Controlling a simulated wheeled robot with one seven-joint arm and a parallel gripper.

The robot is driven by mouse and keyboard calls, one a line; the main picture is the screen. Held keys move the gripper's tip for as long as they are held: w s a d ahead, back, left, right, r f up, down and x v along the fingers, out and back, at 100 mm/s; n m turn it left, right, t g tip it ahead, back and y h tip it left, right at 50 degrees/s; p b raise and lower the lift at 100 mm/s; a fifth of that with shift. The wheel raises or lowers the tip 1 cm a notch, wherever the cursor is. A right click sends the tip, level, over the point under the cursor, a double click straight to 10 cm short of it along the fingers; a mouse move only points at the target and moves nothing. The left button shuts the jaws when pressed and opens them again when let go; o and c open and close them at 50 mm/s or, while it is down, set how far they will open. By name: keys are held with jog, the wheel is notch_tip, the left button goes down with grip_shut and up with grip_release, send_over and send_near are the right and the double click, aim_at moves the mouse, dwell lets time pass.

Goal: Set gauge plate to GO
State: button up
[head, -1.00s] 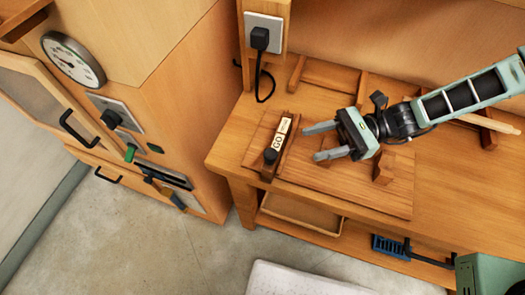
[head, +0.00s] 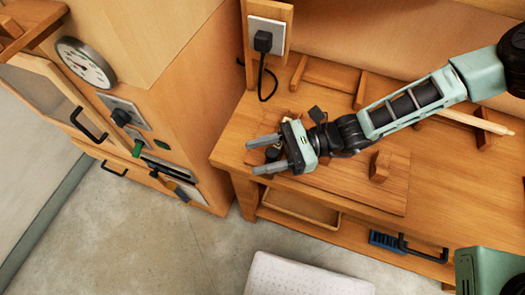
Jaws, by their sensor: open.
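The gauge plate is a narrow wooden piece on the board at the left part of the workbench, mostly hidden by my gripper (head: 258,156). Its dark knob (head: 272,154) shows between my fingers. Its GO label is covered, so I cannot read its setting. My gripper is open, its two grey fingers pointing left, over the plate on either side of the knob. I cannot tell whether the fingers touch anything.
A wall socket (head: 267,34) with a black plug and hanging cord (head: 261,80) is behind the plate. A wooden block (head: 380,166) stands on the board to the right. A cabinet with a dial (head: 85,62) and handles is at the left.

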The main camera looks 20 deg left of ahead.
grip_shut()
jog(key=w+b, duration=0.1)
jog(key=w, duration=0.1)
jog(key=w+b, duration=0.1)
jog(key=w, duration=0.1)
jog(key=shift+w+d+f, duration=0.15)
jog(key=shift+w+d, duration=0.05)
jog(key=shift+w, duration=0.15)
jog(key=shift+w+r, duration=0.2)
jog(key=shift+w, duration=0.2)
grip_release()
jog(key=b+v, duration=0.4)
jog(key=v, duration=1.3)
jog(key=shift+w+d, duration=0.2)
